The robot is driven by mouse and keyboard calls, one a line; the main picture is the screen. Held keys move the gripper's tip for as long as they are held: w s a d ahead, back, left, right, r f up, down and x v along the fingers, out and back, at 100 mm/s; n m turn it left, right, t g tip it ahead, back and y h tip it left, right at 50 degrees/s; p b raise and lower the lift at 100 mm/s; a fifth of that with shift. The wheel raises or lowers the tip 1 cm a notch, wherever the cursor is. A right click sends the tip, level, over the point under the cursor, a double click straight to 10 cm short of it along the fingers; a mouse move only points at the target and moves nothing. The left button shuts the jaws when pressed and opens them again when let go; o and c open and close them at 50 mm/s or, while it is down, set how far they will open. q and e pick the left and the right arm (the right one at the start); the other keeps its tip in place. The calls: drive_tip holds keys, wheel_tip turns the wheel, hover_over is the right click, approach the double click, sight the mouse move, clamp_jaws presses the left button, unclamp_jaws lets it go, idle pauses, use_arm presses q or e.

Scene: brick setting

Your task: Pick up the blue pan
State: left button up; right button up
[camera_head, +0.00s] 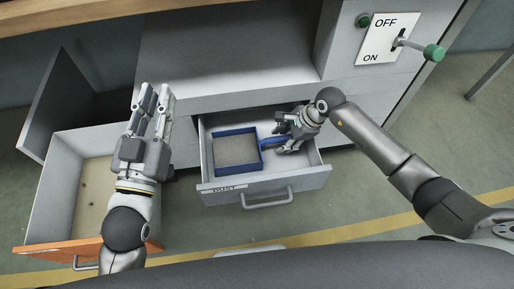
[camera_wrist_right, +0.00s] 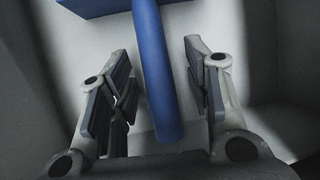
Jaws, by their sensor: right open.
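The blue pan (camera_head: 237,151) is a square, blue-rimmed tray with a grey-brown inside. It lies in the open drawer marked DUST (camera_head: 264,184), in the middle of the head view. Its blue handle (camera_wrist_right: 157,75) points right, toward my right gripper. My right gripper (camera_head: 285,132) is in the drawer at the handle's end. In the right wrist view the open fingers (camera_wrist_right: 160,95) stand on either side of the handle, with gaps visible on both sides. My left gripper (camera_head: 157,98) is raised at the left, away from the pan; its fingers point up and look close together.
An open drawer with an orange front (camera_head: 60,247) stands at the left, with a few small specks inside. A grey panel (camera_head: 72,98) stands open behind it. A switch plate (camera_head: 389,39) marked OFF and ON, with a green-knobbed lever, is at the upper right.

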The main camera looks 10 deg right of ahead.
drive_tip(key=c, duration=1)
clamp_jaws()
drive_tip(key=shift+r, duration=0.15)
